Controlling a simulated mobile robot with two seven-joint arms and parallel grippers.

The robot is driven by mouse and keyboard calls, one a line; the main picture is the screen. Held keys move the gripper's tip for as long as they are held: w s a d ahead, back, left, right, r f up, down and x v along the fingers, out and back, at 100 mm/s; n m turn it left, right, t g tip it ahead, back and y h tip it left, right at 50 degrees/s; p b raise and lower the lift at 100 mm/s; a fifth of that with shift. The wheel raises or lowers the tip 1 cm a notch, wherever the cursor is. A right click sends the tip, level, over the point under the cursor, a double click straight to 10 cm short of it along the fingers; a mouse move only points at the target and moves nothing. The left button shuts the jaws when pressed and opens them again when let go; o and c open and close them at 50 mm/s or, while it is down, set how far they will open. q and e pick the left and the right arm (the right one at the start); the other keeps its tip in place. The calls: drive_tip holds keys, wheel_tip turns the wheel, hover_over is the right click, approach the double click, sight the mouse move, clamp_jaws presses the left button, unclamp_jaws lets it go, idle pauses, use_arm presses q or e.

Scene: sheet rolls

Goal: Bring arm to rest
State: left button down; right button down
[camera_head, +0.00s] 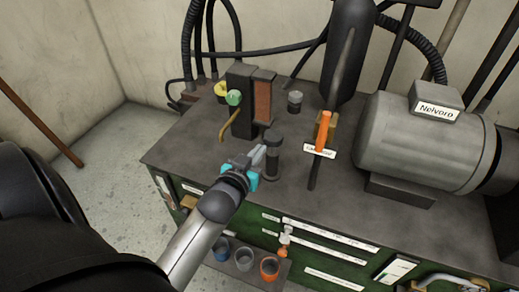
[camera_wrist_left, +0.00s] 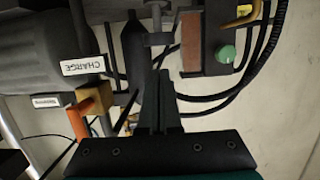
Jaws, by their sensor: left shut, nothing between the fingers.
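My left arm comes in from the lower left in the head view. Its gripper (camera_head: 260,154) is shut and empty, above the bench top beside a short dark post (camera_head: 273,160). I cannot tell whether it touches the post. In the left wrist view the two dark fingers of the gripper (camera_wrist_left: 161,85) lie together with nothing between them. My right gripper is in neither view.
On the dark bench (camera_head: 190,145) stand a box with a green knob (camera_head: 234,97), an orange-handled valve (camera_head: 323,130), a tall dark cylinder (camera_head: 349,55) and a grey motor (camera_head: 415,140). Cups, including an orange one (camera_head: 269,268), sit along the green front. The floor (camera_head: 115,150) at left is clear.

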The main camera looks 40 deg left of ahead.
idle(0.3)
use_arm(q)
drive_tip(key=s+d+f+m+g+h+b, duration=0.1)
drive_tip(key=s+d+f+g, duration=0.2)
drive_tip(key=f, duration=0.8)
drive_tip(key=s+d+f+m+g+h+b, duration=0.15)
drive_tip(key=s+f, duration=0.35)
drive_tip(key=f, duration=0.5)
drive_tip(key=s+d+f+g, duration=0.3)
drive_tip(key=s+f, duration=0.2)
drive_tip(key=f, duration=0.6)
drive_tip(key=s+d+f+g, duration=0.1)
drive_tip(key=s+f+g, duration=0.1)
drive_tip(key=s+f, duration=0.3)
drive_tip(key=s+d+f+m+g+b, duration=0.1)
drive_tip(key=s+f, duration=0.3)
drive_tip(key=s, duration=0.8)
drive_tip(key=s+d+f+m+g, duration=0.1)
drive_tip(key=s+f+g, duration=0.2)
drive_tip(key=s+f, duration=0.2)
drive_tip(key=s+h, duration=0.1)
drive_tip(key=s, duration=0.2)
drive_tip(key=shift+s+f+b, duration=0.3)
drive_tip(key=shift+s, duration=0.05)
drive_tip(key=shift+s, duration=0.1)
